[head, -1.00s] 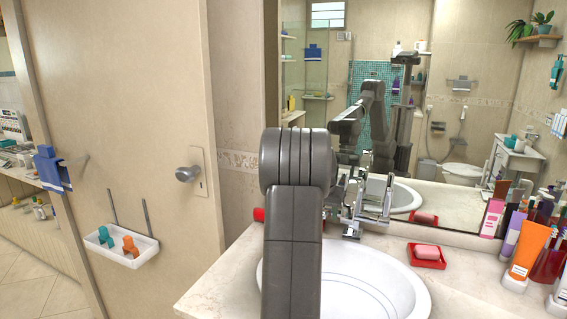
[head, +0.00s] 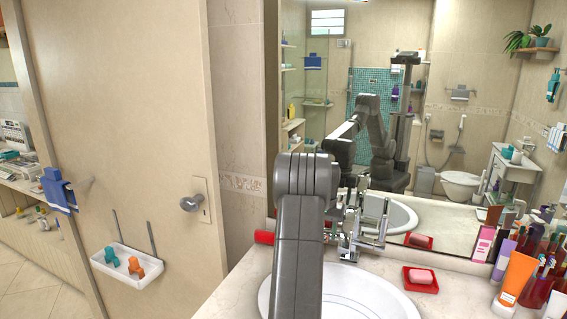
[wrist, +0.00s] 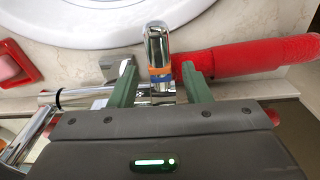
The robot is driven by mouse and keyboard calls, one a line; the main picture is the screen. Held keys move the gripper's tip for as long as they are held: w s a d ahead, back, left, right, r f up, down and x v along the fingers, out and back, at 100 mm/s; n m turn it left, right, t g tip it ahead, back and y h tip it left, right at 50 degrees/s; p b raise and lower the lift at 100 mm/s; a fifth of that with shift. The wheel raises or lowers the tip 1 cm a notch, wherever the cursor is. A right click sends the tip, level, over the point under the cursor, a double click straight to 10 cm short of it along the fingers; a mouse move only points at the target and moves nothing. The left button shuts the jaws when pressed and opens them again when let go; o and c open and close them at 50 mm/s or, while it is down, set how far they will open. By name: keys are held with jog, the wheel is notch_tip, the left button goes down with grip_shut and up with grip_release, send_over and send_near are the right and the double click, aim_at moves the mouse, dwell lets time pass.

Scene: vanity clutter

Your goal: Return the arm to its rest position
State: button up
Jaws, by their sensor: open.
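My arm (head: 300,235) rises from the bottom centre of the head view, over the sink, and hides my gripper there. In the wrist view my gripper (wrist: 158,68) has two green fingers, spread apart. The upright chrome faucet lever (wrist: 157,50), with an orange and blue band, shows between the fingers. I cannot tell whether either finger touches it. The chrome faucet (head: 372,228) stands behind the sink, just right of my arm in the head view. My arm's reflection shows in the mirror.
The white sink (head: 365,292) is below. A red roll-shaped thing (wrist: 255,58) lies beside the faucet. A red soap dish (head: 421,287) is right of the sink, with tubes and bottles (head: 515,279) farther right. The door handle (head: 192,203) is at left.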

jog(key=shift+w+d+r+g+p, duration=0.1)
jog(key=shift+w+r+g+p, duration=0.2)
jog(key=shift+p, duration=0.5)
notch_tip(320, 180, up, 8)
jog(key=b, duration=0.2)
jog(key=shift+s+r, duration=0.15)
jog(key=shift+r, duration=0.05)
